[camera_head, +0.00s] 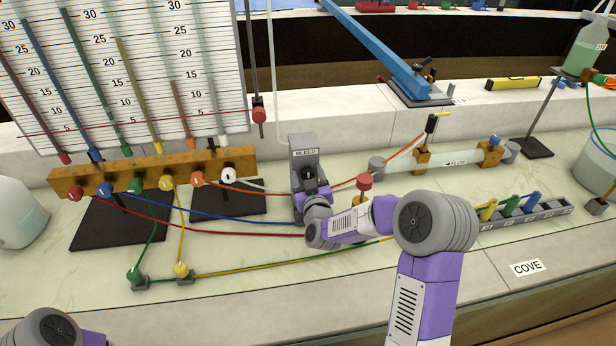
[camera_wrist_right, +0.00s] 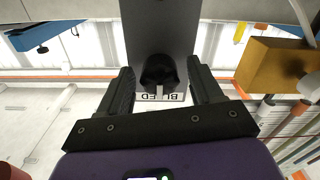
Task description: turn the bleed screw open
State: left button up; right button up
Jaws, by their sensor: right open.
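The bleed screw is a dark knob (camera_wrist_right: 158,72) on the face of a grey upright block (camera_head: 303,150) labelled BLEED. My right gripper (camera_wrist_right: 160,80) is open, with one black finger on each side of the knob. Gaps show between the fingers and the knob. In the head view the right gripper (camera_head: 311,188) is at the block's front, and my wrist partly hides it. My left gripper is not in view.
A wooden manifold (camera_head: 120,172) with coloured knobs stands left of the block, below a scale board (camera_head: 130,70) with tubes. Red and blue hoses run along the counter close to my right wrist. A red-topped valve (camera_head: 364,182) stands just right. The front counter (camera_head: 330,285) is clear.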

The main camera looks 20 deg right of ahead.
jog(key=c, duration=1)
